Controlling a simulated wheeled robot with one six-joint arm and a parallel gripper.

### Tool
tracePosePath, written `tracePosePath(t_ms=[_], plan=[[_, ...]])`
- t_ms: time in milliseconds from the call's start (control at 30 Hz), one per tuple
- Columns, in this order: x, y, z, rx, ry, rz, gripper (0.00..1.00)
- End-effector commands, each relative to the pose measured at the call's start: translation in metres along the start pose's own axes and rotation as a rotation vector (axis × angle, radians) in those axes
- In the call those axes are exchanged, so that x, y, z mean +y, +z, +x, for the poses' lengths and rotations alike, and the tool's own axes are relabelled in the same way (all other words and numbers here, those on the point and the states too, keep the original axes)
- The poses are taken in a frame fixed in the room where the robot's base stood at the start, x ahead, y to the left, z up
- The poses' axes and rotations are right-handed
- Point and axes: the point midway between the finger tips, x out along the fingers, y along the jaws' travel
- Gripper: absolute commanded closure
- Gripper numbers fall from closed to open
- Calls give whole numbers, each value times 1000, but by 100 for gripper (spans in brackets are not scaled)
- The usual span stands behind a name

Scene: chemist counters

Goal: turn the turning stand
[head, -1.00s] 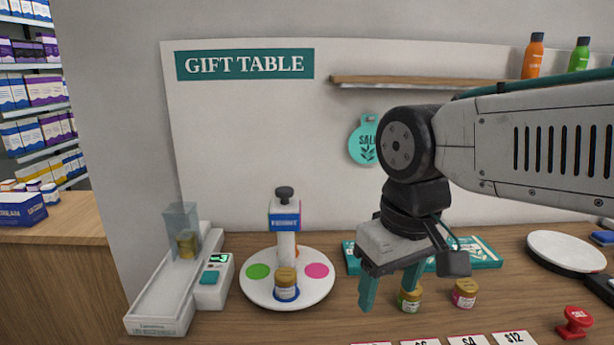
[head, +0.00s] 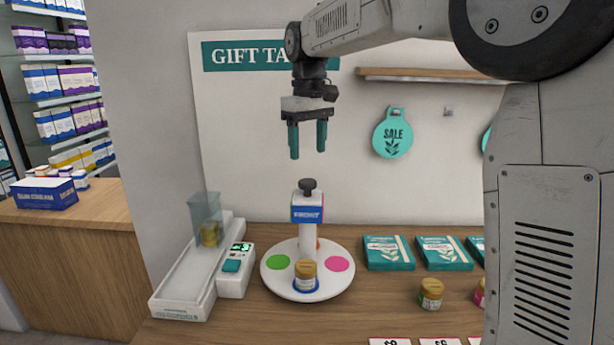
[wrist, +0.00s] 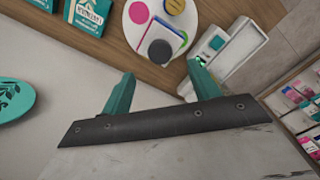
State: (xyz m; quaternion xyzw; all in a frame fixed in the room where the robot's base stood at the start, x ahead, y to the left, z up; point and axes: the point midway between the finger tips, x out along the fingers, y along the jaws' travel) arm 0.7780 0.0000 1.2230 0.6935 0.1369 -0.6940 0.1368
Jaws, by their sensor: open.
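The turning stand is a round white disc (head: 330,285) on the counter, with a white post and a dark knob (head: 308,186) on top. A blue label on the post reads "FRONT". The disc carries a green spot (head: 279,262), a pink spot (head: 337,264) and a gold-lidded jar (head: 305,275) at the front. A bit of orange shows behind the post. My gripper (head: 308,140) is open and empty, pointing down, high above the knob and apart from it. In the wrist view the stand (wrist: 137,14) lies beyond the teal fingers (wrist: 161,90).
A white dispenser (head: 182,287) with a small green display stands left of the stand. Teal boxes (head: 388,252) and a jar (head: 431,294) are to the right. My arm hides the counter's right side.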

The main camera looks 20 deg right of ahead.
Motion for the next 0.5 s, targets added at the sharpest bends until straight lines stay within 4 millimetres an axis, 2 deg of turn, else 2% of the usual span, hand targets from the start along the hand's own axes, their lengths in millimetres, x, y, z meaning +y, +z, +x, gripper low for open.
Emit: tracePosePath(t_ms=[167, 500], plan=[[0, -3, 18, -2, -1, -4, 39], [0, -3, 68, -2, -1, -4, 39]])
